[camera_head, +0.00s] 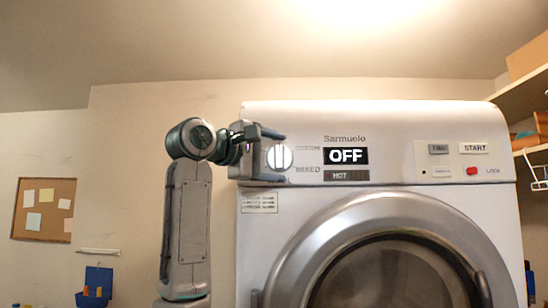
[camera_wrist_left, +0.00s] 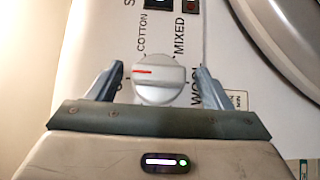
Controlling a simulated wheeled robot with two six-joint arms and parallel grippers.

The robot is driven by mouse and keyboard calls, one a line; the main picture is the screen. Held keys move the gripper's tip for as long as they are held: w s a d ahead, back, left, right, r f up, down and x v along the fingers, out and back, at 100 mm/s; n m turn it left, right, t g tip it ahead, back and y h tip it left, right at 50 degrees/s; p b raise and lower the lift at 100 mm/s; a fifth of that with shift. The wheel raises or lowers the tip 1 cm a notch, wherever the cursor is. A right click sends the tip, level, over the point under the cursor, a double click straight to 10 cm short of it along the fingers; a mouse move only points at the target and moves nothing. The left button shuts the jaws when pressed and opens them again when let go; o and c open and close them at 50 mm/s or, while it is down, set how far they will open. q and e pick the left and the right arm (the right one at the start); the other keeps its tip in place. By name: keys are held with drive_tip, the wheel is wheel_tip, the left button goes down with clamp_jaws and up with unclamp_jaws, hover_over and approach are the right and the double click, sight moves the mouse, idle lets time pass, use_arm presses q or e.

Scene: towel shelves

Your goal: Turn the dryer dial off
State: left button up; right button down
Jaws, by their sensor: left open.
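The white dryer (camera_head: 330,120) stands in front of me, and its display (camera_head: 346,156) reads "OFF". The round white dial (camera_head: 280,157) is on the left of its control panel. In the left wrist view the dial (camera_wrist_left: 158,80) shows a red mark on its raised grip, lying nearly level in that picture. My left gripper (camera_head: 284,158) is open, with one finger above and one below the dial in the head view. In the left wrist view its fingers (camera_wrist_left: 160,88) stand on either side of the dial, with gaps showing. My right gripper is not in view.
A "START" button (camera_head: 474,148) and a red button (camera_head: 472,171) are on the right of the panel. The round door (camera_head: 300,245) bulges below it. Shelves (camera_head: 530,98) stand at the right. A cork board (camera_head: 44,209) hangs on the left wall.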

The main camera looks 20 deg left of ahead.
use_arm(q)
drive_tip(key=shift+s, duration=0.1)
drive_tip(key=shift+s+a+f+b, duration=0.1)
drive_tip(key=shift+s+a+b, duration=0.2)
drive_tip(key=shift+b, duration=0.15)
drive_tip(key=b+v, duration=0.5)
drive_tip(key=v, duration=0.5)
drive_tip(key=shift+d, duration=0.1)
